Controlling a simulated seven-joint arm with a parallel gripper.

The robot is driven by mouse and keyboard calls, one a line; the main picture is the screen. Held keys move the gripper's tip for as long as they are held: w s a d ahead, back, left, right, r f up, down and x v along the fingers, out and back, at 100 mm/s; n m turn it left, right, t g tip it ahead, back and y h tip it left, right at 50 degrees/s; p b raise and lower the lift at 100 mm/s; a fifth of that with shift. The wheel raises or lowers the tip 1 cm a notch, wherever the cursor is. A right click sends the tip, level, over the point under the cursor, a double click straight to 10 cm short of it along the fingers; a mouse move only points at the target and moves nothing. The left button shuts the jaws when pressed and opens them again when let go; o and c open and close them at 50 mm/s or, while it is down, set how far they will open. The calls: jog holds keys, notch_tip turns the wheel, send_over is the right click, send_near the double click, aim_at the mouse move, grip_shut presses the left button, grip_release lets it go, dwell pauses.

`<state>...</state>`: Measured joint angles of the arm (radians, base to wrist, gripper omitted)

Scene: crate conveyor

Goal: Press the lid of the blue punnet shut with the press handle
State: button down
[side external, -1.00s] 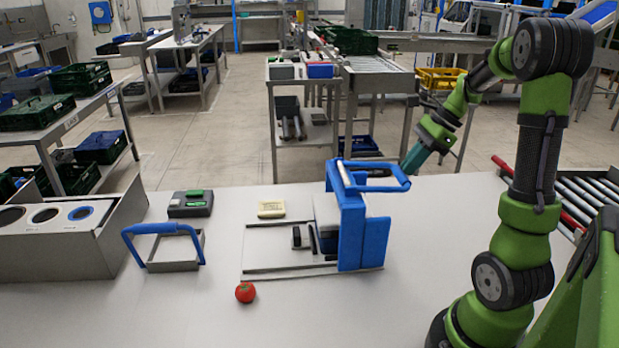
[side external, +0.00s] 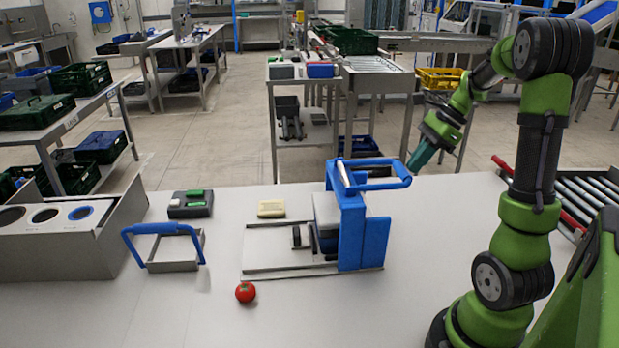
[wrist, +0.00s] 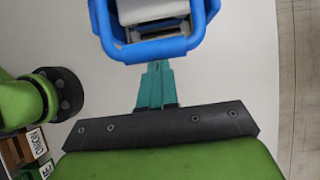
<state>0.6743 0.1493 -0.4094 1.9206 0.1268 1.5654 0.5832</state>
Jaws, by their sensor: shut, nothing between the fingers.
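The blue press (side external: 349,235) stands upright on a grey base plate on the table. Its blue loop press handle (side external: 378,187) sticks out at the top right. The handle also shows at the top of the wrist view (wrist: 186,43). My gripper (side external: 416,166), with teal fingers, is to the right of the handle, pointing down and left. In the wrist view my gripper (wrist: 157,66) is shut and empty, its tips close to the handle's near bar; I cannot tell if they touch it. I cannot make out a blue punnet or its lid; the press frame hides part of its inside.
A tray with a blue handle (side external: 165,228), a grey box with green pieces (side external: 190,204), a pale yellow block (side external: 271,208) and a tomato (side external: 245,292) lie left of the press. A bin with round holes (side external: 55,250) is far left. A roller conveyor (side external: 590,200) is at the right.

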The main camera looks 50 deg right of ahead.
jog(key=v, duration=1.2)
jog(key=shift+d+r, duration=0.2)
jog(key=shift+r, duration=0.1)
jog(key=shift+a, duration=0.1)
jog(key=w+a+f+n+t+h, duration=0.1)
jog(key=a+f+n, duration=0.2)
jog(key=a+n, duration=0.8)
jog(key=w+a+f+n+t+h, duration=0.1)
jog(key=w+a+f+n, duration=0.1)
jog(key=a+n, duration=1)
jog(key=a+f, duration=0.1)
jog(key=a, duration=0.7)
jog(key=shift+a+t, duration=0.3)
jog(key=shift+t, duration=0.1)
